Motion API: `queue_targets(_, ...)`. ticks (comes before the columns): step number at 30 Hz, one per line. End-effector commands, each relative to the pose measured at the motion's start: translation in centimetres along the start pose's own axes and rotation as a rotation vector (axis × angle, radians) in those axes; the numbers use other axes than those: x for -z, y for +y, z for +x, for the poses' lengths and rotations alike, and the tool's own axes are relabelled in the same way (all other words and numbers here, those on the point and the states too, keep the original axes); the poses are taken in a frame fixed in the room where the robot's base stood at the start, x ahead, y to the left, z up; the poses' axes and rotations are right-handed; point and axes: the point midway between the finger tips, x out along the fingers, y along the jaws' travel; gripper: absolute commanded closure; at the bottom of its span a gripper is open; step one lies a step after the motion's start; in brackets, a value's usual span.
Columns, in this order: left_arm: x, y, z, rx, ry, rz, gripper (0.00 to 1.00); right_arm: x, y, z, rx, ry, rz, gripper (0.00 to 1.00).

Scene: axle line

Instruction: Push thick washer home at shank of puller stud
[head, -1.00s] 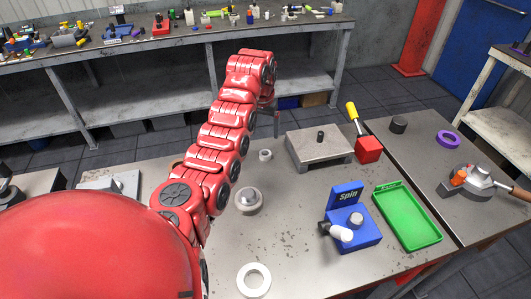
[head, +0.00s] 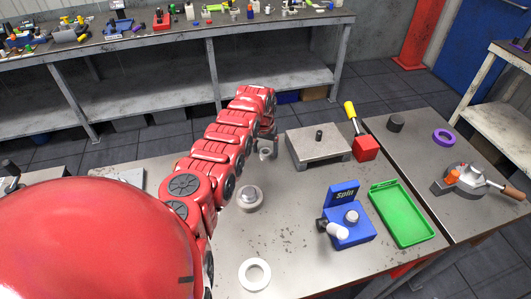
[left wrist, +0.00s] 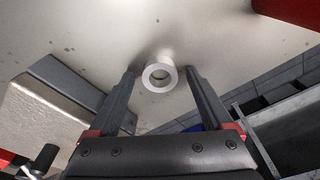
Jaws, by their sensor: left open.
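A small thick light-grey ring (head: 265,154), which looks like the thick washer, rests on the table below my left gripper (head: 268,142). In the left wrist view the ring (left wrist: 160,77) lies between the two fingertips, its hole facing the camera, with a gap on both sides. My left gripper (left wrist: 162,78) is open and empty. A short dark upright stud (head: 319,135), likely the puller stud, stands on a grey metal block (head: 312,153) to the right. It also shows in the left wrist view (left wrist: 44,158), with nothing seen on it. My right gripper is out of view.
A red block with a yellow handle (head: 367,148) stands beside the metal block. A blue fixture (head: 350,226), green tray (head: 402,213), white ring (head: 255,273) and round grey part (head: 250,198) sit nearer. The table's back edge is close behind the ring.

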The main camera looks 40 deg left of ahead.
Motion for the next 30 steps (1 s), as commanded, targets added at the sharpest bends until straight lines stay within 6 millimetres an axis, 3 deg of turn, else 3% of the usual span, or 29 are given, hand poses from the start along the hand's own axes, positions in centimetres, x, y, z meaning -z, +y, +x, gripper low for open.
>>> queue_targets(6,0.03,-0.01,0.01,0.000,0.001,0.000,0.18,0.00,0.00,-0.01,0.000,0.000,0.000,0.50)
queue_targets(20,0.02,-0.01,-0.01,0.000,0.001,0.000,1.00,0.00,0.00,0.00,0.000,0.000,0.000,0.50)
queue_targets(30,0.06,-0.03,-0.11,0.000,0.001,0.000,1.00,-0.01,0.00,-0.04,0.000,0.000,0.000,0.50)
